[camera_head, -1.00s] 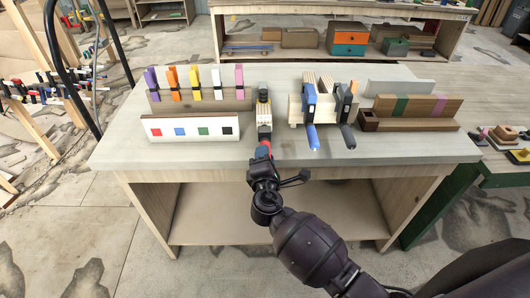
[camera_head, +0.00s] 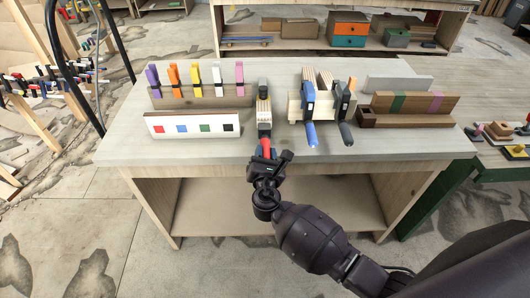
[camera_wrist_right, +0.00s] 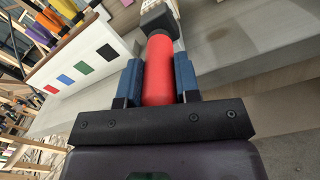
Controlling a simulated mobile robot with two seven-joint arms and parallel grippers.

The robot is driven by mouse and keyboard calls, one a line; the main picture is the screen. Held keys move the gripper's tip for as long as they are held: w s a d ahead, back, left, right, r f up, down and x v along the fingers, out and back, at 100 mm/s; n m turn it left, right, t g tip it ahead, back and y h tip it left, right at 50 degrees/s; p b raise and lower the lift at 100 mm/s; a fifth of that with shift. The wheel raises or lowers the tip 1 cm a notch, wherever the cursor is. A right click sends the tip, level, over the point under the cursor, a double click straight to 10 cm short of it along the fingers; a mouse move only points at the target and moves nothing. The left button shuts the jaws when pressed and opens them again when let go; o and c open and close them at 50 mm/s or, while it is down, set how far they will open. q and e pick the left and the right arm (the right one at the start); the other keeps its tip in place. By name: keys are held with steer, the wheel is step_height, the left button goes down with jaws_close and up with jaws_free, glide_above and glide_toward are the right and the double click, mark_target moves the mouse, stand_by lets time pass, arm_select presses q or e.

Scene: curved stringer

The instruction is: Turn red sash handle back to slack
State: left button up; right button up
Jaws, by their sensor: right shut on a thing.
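The red sash handle (camera_head: 265,143) points toward me at the front of the bench, below a small clamp with a dark head and a pale wood block (camera_head: 264,112). My right gripper (camera_head: 264,155) is shut on the red handle. In the right wrist view the red handle (camera_wrist_right: 158,72) lies between the two blue finger pads of my right gripper (camera_wrist_right: 158,80), with a dark clamp part (camera_wrist_right: 158,18) beyond it. The gripper hides the handle's near end. My left gripper is not in view.
Left of the clamp stands a white board with coloured squares (camera_head: 192,125), with several coloured clamps on a wood rail (camera_head: 205,98) behind. Right are a blue-handled clamp (camera_head: 310,115) and a dark-handled clamp (camera_head: 345,118). Bare bench top (camera_head: 125,145) lies at the left.

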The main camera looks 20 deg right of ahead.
steer(key=shift+n, duration=0.6)
steer(key=shift+f, duration=0.1)
steer(key=o, duration=0.9)
steer(key=shift+s, duration=0.15)
arm_select(q)
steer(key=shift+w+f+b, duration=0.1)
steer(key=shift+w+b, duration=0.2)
steer(key=shift+b, duration=0.3)
arm_select(e)
steer(key=v, duration=1)
steer(key=shift+s+a, duration=0.1)
steer(key=shift+s, duration=0.2)
steer(key=shift+s, duration=0.1)
